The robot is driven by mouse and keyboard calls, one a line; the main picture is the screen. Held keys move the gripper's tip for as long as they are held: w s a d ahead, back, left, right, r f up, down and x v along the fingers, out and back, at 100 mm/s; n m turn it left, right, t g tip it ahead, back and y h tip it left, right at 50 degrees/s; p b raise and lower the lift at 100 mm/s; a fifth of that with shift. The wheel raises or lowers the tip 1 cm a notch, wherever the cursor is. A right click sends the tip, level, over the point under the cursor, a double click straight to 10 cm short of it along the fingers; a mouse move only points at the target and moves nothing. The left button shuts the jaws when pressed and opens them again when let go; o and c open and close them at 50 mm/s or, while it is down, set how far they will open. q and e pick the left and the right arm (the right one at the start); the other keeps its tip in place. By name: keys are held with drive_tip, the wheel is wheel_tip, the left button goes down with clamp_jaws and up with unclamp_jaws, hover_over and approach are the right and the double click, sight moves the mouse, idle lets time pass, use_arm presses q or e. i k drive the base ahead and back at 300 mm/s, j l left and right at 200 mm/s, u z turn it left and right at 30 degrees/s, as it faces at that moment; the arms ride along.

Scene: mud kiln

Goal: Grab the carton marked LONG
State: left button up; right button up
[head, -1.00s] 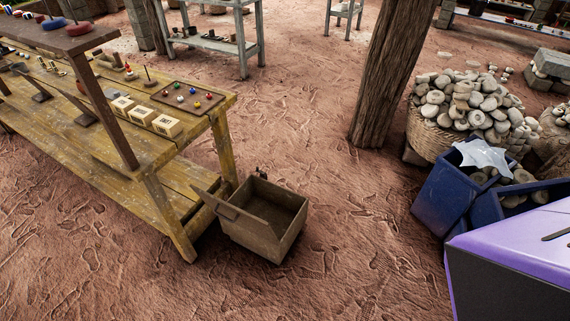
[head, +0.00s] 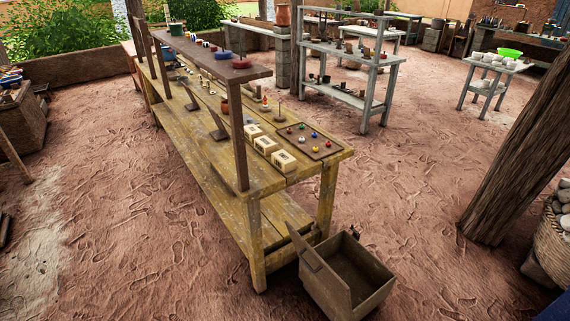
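Three small cream cartons with dark printing stand in a row on the near end of a yellow wooden table (head: 222,158). The far carton (head: 254,131), the middle carton (head: 266,145) and the near carton (head: 283,161) sit beside a brown board. The print is too small to read, so I cannot tell which one says LONG. Neither of my grippers shows in the head view.
A brown board (head: 322,151) with small coloured balls lies right of the cartons. An open wooden box (head: 345,287) stands on the ground by the table's near end. A raised shelf (head: 205,57) runs along the table. A thick post (head: 515,165) stands right; dirt floor between is clear.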

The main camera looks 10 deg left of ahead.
sight(283, 159)
drive_tip(key=i+j, duration=0.2)
drive_tip(key=j, duration=0.15)
drive_tip(key=i+j+z, duration=0.1)
drive_tip(key=j, duration=0.25)
drive_tip(key=i+j, duration=0.2)
drive_tip(key=j, duration=0.2)
drive_tip(key=i+j, duration=0.2)
drive_tip(key=j, duration=0.15)
drive_tip(key=i+j+z, duration=0.1)
drive_tip(key=j, duration=0.25)
